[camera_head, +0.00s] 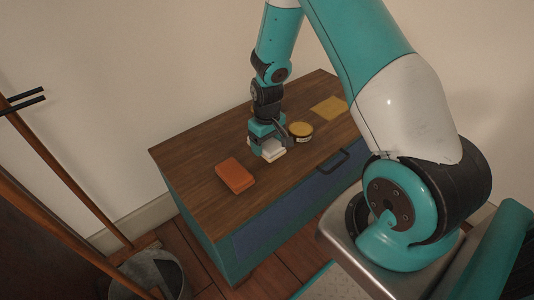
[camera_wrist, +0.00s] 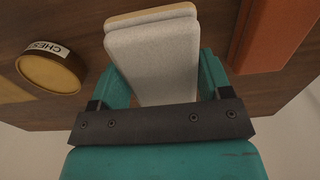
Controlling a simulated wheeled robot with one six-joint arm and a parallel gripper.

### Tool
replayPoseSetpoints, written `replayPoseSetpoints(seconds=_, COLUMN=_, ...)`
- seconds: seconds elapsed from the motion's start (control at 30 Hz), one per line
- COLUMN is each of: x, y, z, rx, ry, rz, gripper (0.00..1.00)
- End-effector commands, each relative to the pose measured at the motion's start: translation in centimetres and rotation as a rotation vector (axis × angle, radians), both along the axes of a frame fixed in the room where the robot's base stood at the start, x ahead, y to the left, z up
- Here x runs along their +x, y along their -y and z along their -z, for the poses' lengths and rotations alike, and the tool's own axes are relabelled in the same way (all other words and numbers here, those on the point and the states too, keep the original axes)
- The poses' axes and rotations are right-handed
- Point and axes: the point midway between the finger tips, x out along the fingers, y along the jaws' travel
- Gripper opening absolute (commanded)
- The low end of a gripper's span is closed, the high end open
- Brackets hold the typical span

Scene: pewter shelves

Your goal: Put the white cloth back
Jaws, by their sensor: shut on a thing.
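The white cloth (camera_head: 270,150) is a pale, folded block on the wooden cabinet top. In the wrist view the cloth (camera_wrist: 155,55) fills the space between my two teal fingers, with a tan layer showing along its far edge. My gripper (camera_head: 267,143) points down at the cabinet top and is shut on the cloth; its fingers also show in the wrist view (camera_wrist: 165,80). I cannot tell whether the cloth touches the wood or is slightly above it.
On the cabinet top (camera_head: 205,160), an orange block (camera_head: 235,176) lies left of my gripper. A round yellow-lidded tin (camera_head: 300,131) stands close on the right, and a flat yellow cloth (camera_head: 328,108) lies behind it. A grey bin (camera_head: 150,275) stands on the floor at left.

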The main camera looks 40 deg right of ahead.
Motion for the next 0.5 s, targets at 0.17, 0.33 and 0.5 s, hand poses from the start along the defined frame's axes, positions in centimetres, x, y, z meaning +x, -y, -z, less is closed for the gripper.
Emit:
replayPoseSetpoints(seconds=0.17, x=-0.1, y=0.0, z=2.9, rx=0.001, ry=-0.004, rz=0.000, gripper=0.53)
replayPoseSetpoints(seconds=0.33, x=0.0, y=0.0, z=4.0, rx=0.000, ry=0.000, rz=0.000, gripper=0.53)
replayPoseSetpoints(seconds=0.5, x=0.0, y=0.0, z=3.9, rx=0.000, ry=0.000, rz=0.000, gripper=0.53)
